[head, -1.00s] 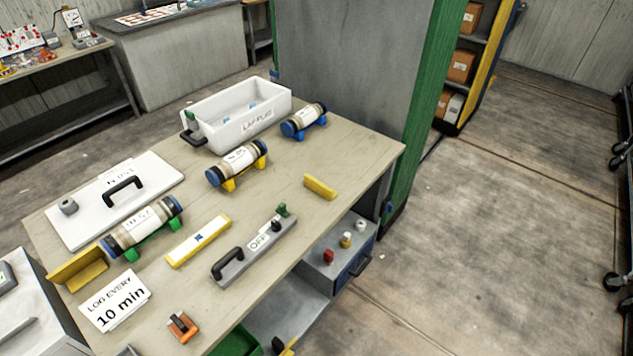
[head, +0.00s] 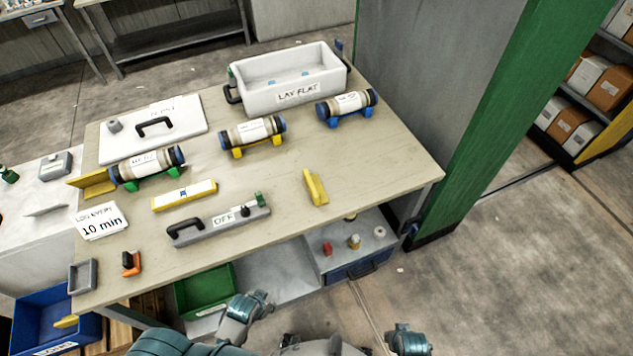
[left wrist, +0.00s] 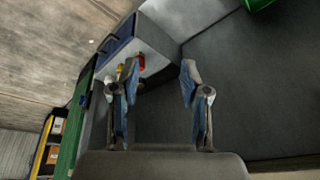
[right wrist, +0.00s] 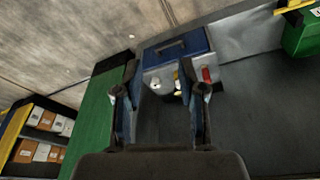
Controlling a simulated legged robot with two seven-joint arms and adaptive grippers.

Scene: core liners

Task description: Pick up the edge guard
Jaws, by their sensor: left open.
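A yellow angled strip (head: 315,188), which looks like an edge guard, lies near the table's front right edge. A similar yellow angled piece (head: 92,183) stands at the left end by a core tube; I cannot tell which the task means. My left gripper (left wrist: 158,76) is open and empty in the left wrist view, facing the shelf under the table. My right gripper (right wrist: 165,80) is open and empty in the right wrist view. In the head view both arms show low, in front of the table and below its top. Neither touches a yellow piece.
On the table (head: 370,165) are core tubes on coloured cradles, a white tub (head: 290,97), a white lid (head: 180,118), a flat yellow bar (head: 184,195) and a grey handled bar (head: 218,226). A green bin (head: 205,290) and a drawer box sit below. Floor is clear at right.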

